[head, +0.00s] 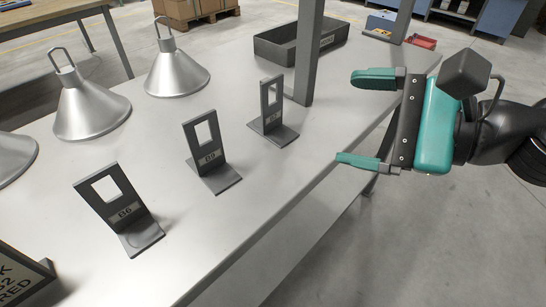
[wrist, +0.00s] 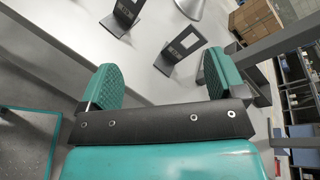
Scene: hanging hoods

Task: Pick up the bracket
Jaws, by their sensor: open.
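Three dark grey L-shaped brackets stand upright in a row on the metal table, each with a rectangular window. The near bracket (head: 118,207) has a label that looks like B6. The middle bracket (head: 207,150) has a label hard to read, and the far bracket (head: 271,112) has one too small to read. My gripper (head: 368,120) is open and empty, off the table's right edge, to the right of the far bracket and apart from it. In the wrist view, two brackets show beyond the open fingers, one upper left (wrist: 124,17) and one near the middle (wrist: 181,46).
Metal cone hoods (head: 90,105) stand along the left side of the table (head: 245,195). A dark post (head: 308,50) rises behind the far bracket, with a black bin (head: 275,45) beyond. A dark lettered sign (head: 20,278) is at lower left. Bare tabletop lies right of the brackets.

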